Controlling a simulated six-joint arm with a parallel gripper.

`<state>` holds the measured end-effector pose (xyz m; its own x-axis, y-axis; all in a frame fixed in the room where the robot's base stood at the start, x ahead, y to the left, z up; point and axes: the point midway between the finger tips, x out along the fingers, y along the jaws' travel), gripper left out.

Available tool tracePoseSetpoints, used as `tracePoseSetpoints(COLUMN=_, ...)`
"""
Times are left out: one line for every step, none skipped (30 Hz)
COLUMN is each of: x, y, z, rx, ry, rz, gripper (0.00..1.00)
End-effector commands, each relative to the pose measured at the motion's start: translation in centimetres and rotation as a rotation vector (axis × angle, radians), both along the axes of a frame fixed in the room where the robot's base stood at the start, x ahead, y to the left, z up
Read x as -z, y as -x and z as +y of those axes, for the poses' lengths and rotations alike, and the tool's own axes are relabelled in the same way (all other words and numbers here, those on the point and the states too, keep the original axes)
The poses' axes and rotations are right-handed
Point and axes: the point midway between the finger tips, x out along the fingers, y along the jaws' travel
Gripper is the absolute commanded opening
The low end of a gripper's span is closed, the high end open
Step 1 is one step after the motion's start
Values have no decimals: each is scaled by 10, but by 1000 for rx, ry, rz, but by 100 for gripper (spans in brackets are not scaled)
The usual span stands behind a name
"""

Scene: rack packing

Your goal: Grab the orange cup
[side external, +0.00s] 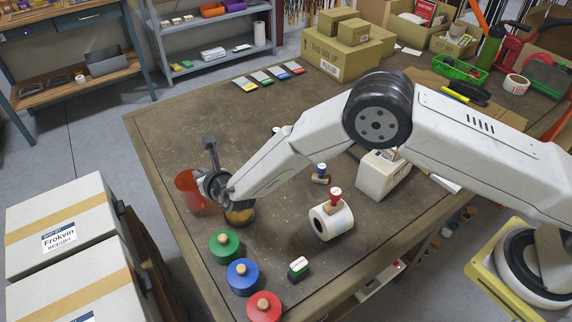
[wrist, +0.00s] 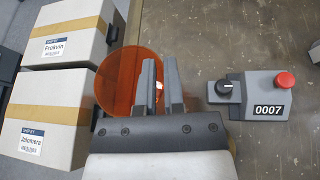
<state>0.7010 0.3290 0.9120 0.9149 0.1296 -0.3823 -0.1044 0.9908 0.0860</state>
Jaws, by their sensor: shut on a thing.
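The orange cup (side external: 187,192) is see-through and stands at the left edge of the wooden table, partly behind my gripper (side external: 208,187). In the wrist view, the cup (wrist: 118,82) shows from above as a round opening. There my gripper (wrist: 160,70) has one finger over the cup's inside and the other just outside its right edge. The jaws are shut on the cup's right wall. The contact itself is partly hidden by the fingers.
Green (side external: 224,244), blue (side external: 243,276) and red (side external: 264,307) round pieces with wooden knobs stand near the front edge. A white roll (side external: 331,219) lies to their right. White boxes (wrist: 67,31) stand beyond the table's left edge.

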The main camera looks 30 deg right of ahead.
Motion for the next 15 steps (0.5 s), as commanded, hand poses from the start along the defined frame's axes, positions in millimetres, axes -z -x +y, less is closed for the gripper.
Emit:
tracePoseSetpoints(x=-6, y=3, z=-1, rx=0, ry=-2, rz=-2, gripper=0)
tracePoseSetpoints(x=-9, y=6, z=-2, rx=0, ry=-2, rz=-2, gripper=0)
tracePoseSetpoints(x=-13, y=9, z=-4, rx=-1, ry=0, rz=-1, gripper=0)
tracePoseSetpoints(x=-17, y=11, z=-5, rx=-1, ry=0, rz=-1, gripper=0)
tracePoseSetpoints(x=-21, y=14, z=-6, rx=0, ry=-2, rz=-2, gripper=0)
tracePoseSetpoints(x=-25, y=18, z=-8, rx=0, ry=-2, rz=-2, gripper=0)
tracePoseSetpoints(x=-29, y=20, z=-9, rx=0, ry=-2, rz=-3, gripper=0)
tracePoseSetpoints(x=-33, y=23, z=-10, rx=0, ry=-2, rz=-3, gripper=0)
tracePoseSetpoints(x=-37, y=27, z=-12, rx=-1, ry=-2, rz=-2, gripper=0)
tracePoseSetpoints(x=-42, y=30, z=-13, rx=-1, ry=-2, rz=-3, gripper=0)
tracePoseSetpoints(x=-45, y=33, z=-14, rx=-2, ry=-1, rz=-2, gripper=0)
tracePoseSetpoints(x=-50, y=37, z=-16, rx=-3, ry=-1, rz=-3, gripper=0)
tracePoseSetpoints(x=-54, y=40, z=-18, rx=-2, ry=-1, rz=-2, gripper=0)
tracePoseSetpoints(x=-57, y=43, z=-19, rx=-2, ry=-1, rz=-2, gripper=0)
tracePoseSetpoints(x=-58, y=49, z=-22, rx=-2, ry=-1, rz=-1, gripper=0)
